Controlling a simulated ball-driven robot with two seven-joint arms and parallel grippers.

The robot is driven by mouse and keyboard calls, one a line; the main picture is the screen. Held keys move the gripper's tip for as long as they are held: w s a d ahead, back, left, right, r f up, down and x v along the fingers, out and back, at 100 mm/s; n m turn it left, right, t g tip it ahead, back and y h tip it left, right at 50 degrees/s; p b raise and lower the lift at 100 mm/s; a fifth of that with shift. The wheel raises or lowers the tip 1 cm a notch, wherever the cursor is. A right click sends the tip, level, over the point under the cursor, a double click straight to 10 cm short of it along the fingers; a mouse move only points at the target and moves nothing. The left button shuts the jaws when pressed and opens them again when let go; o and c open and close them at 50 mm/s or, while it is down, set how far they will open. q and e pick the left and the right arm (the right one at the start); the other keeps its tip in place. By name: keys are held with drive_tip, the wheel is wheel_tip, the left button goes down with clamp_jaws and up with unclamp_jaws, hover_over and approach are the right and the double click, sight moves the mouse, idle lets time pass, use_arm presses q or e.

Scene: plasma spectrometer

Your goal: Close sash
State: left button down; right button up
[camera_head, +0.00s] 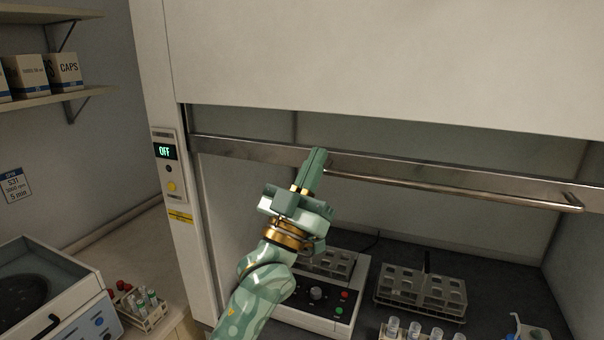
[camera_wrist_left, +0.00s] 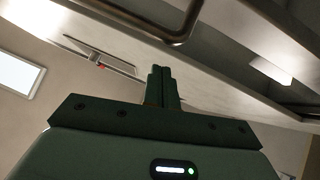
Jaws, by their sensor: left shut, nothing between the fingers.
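The sash of the fume hood shows as a glass pane with a metal bottom rail (camera_head: 240,147) and a long horizontal bar handle (camera_head: 450,188). It is raised, with the hood's opening below it. My left gripper (camera_head: 318,156) is shut and empty, its fingertips at the rail near the handle's left end. Whether it touches the rail I cannot tell. In the left wrist view the shut fingers (camera_wrist_left: 161,72) point up, with the bar handle (camera_wrist_left: 140,28) above them, apart from them in that picture. My right gripper is in neither view.
Inside the hood stand a device with knobs and buttons (camera_head: 325,308), a metal tube rack (camera_head: 420,290) and several capped vials (camera_head: 415,330). A control panel reading OFF (camera_head: 165,152) is on the hood's left post. A centrifuge-like machine (camera_head: 45,290) and small vial rack (camera_head: 143,308) stand at left.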

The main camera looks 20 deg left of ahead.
use_arm(q)
drive_tip(key=shift+w+d+f+y, duration=0.15)
drive_tip(key=shift+w+f, duration=0.15)
drive_tip(key=shift+f, duration=0.35)
drive_tip(key=shift+w+f+y, duration=0.15)
drive_tip(key=shift+w+f, duration=0.1)
drive_tip(key=shift+f, duration=0.35)
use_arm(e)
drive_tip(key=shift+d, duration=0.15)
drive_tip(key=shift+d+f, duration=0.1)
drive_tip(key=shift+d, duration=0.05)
